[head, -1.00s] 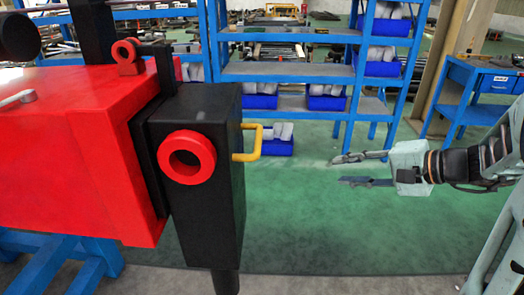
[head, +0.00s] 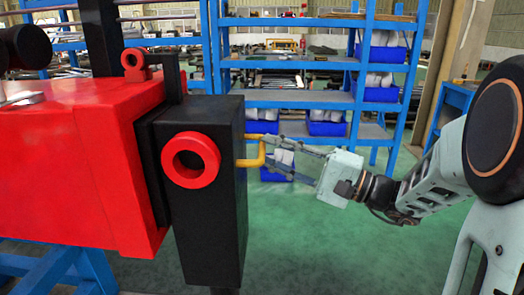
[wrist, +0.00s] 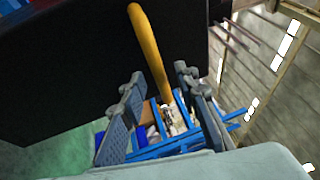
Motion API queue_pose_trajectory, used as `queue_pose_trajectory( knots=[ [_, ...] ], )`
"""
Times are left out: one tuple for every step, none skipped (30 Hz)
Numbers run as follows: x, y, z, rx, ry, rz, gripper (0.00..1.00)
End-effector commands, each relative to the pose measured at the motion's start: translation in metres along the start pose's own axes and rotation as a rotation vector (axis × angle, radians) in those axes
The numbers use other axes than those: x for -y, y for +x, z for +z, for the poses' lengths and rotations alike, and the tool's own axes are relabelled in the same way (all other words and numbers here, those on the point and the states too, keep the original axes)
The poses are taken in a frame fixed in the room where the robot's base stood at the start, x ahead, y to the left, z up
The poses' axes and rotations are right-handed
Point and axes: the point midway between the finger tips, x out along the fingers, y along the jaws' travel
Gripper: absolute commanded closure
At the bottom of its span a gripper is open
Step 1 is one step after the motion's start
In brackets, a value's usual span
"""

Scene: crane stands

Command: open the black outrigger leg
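The black outrigger leg (head: 225,235) is an upright black box with a red ring (head: 190,160) on its near face. It stands against the end of the red beam (head: 70,170). A yellow handle (head: 260,152) sticks out from its right side. My gripper (head: 268,158) is at the handle's outer end, coming from the right. In the wrist view the yellow handle (wrist: 148,48) runs down between my two open fingers (wrist: 158,100). A gap shows on both sides of it.
A blue shelf rack (head: 290,62) with blue bins (head: 328,128) stands behind. A blue support (head: 50,268) is under the red beam. The green floor (head: 320,250) right of the leg is clear.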

Motion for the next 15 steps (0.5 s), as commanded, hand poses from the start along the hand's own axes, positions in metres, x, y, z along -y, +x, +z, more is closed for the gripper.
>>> queue_pose_trajectory(
  knots=[
    [-0.001, 0.008, 0.001, 0.004, 0.000, 0.001, 0.71],
    [-0.001, 0.012, 0.001, 0.003, 0.000, 0.001, 0.71],
    [-0.001, 0.016, 0.000, 0.002, 0.000, 0.000, 0.71],
    [-0.001, 0.019, 0.000, 0.001, 0.000, 0.001, 0.71],
    [-0.001, 0.021, 0.000, 0.001, 0.001, 0.002, 0.71],
    [-0.001, 0.024, 0.000, 0.001, 0.001, 0.002, 0.71],
    [-0.001, 0.025, 0.000, 0.001, 0.001, 0.001, 0.71],
    [-0.001, 0.026, 0.000, 0.001, 0.001, 0.001, 0.71],
    [0.000, 0.027, 0.000, 0.001, 0.001, 0.001, 0.71],
    [0.000, 0.028, 0.000, 0.000, 0.001, 0.001, 0.71],
    [0.000, 0.028, 0.000, 0.000, 0.001, 0.001, 0.71],
    [0.000, 0.028, 0.000, 0.000, 0.001, 0.001, 0.71],
    [0.000, 0.028, 0.000, 0.000, 0.001, 0.001, 0.71],
    [0.000, 0.028, 0.000, 0.000, 0.001, 0.001, 0.71],
    [0.000, 0.028, 0.000, 0.000, 0.001, 0.001, 0.71]
  ],
)
